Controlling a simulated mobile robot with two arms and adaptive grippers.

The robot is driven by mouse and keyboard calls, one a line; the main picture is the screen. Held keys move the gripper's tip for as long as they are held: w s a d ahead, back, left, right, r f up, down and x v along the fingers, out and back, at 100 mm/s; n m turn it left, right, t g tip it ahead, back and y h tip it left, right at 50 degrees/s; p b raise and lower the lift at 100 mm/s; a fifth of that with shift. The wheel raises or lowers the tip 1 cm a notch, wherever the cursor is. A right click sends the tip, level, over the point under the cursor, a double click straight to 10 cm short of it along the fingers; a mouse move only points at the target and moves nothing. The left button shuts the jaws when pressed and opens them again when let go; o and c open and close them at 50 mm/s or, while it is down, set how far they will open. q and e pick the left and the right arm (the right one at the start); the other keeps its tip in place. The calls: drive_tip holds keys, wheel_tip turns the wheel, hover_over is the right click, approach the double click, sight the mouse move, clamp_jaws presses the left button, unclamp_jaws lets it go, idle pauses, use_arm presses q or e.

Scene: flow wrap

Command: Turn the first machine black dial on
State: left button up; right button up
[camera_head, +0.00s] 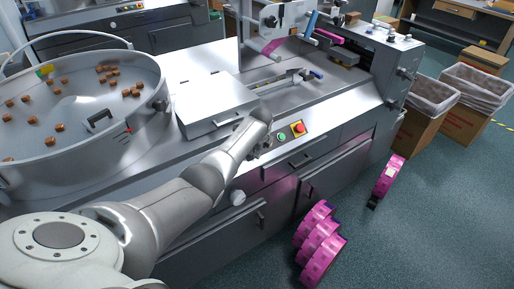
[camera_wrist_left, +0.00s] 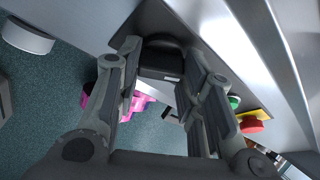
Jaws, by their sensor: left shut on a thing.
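The black dial (camera_wrist_left: 160,66) is on the front panel of the first machine (camera_head: 224,106). It shows between the fingers of my left gripper (camera_wrist_left: 161,50) in the left wrist view, and the fingers are shut on its two sides. A pale mark shows on the dial's front edge. In the head view my left arm reaches in from the left to the panel and hides the dial and most of the gripper. A green button (camera_head: 281,137) and a red button on yellow (camera_head: 298,128) sit just right of it. My right gripper is not in view.
A round metal bowl (camera_head: 95,150) with brown pieces stands at the left. Pink rolls (camera_head: 320,245) stand on the floor in front of the cabinets, with another pink roll (camera_head: 388,175) farther right. Lined bins (camera_head: 430,100) stand at the right. Floor at the lower right is clear.

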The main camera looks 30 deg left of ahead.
use_arm(q)
drive_tip(key=shift+f, duration=0.1)
idle(0.5)
drive_tip(key=o, duration=1)
drive_tip(key=shift+v, duration=1)
drive_tip(key=v, duration=1)
drive_tip(key=shift+w+d, duration=0.1)
